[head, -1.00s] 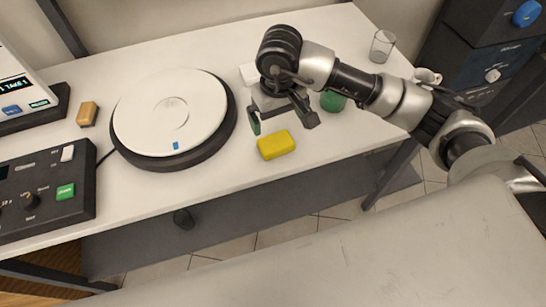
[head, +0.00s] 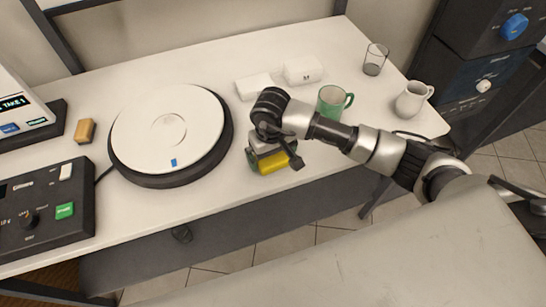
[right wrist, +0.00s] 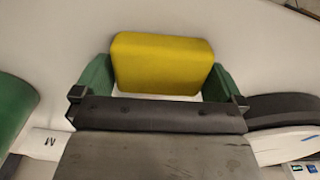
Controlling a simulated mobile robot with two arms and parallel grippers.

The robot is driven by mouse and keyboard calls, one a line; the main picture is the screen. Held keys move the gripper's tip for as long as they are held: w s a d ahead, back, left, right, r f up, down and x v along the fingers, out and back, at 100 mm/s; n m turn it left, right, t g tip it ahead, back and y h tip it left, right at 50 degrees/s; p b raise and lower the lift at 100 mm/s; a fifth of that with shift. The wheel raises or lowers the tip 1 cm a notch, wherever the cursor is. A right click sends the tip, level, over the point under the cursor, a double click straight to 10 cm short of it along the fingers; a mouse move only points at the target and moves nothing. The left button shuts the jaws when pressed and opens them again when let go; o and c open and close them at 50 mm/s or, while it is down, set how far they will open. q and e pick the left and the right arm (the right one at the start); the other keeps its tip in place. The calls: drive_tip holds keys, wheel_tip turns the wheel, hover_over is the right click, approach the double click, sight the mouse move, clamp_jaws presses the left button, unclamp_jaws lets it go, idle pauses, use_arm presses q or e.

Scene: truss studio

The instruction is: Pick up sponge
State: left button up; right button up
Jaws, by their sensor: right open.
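The yellow sponge (head: 272,162) lies on the white table near its front edge. My right gripper (head: 272,160) is directly over it, hiding part of it in the head view. In the right wrist view the sponge (right wrist: 162,62) sits between the two green-padded fingers (right wrist: 160,80), one on each side. The fingers are open, and a grip on the sponge does not show. My left gripper is not in view.
A round white turntable (head: 168,130) stands left of the sponge. Behind are white boxes (head: 303,70), a green mug (head: 333,101), a glass (head: 375,59) and a white pitcher (head: 412,99). A control box (head: 45,200) and an orange-brown block (head: 85,131) are at left.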

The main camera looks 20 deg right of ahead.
drive_tip(key=shift+c, duration=0.6)
drive_tip(key=c, duration=0.5)
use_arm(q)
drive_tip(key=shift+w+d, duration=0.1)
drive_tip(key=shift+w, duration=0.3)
use_arm(e)
drive_tip(key=shift+w+r, duration=0.1)
drive_tip(key=shift+r, duration=0.35)
wheel_tip(320, 180, up, 3)
drive_tip(key=shift+f+b, duration=0.15)
drive_tip(key=shift+b, duration=0.3)
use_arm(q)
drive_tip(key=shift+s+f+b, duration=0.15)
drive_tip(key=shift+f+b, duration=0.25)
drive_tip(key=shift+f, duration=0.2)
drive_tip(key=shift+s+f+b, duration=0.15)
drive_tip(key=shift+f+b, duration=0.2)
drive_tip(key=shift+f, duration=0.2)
use_arm(e)
drive_tip(key=s+d+r, duration=0.5)
drive_tip(key=s+r, duration=0.2)
drive_tip(key=s, duration=0.3)
drive_tip(key=shift+s+d+r, duration=0.2)
drive_tip(key=shift+d+r, duration=0.05)
drive_tip(key=shift+d, duration=0.1)
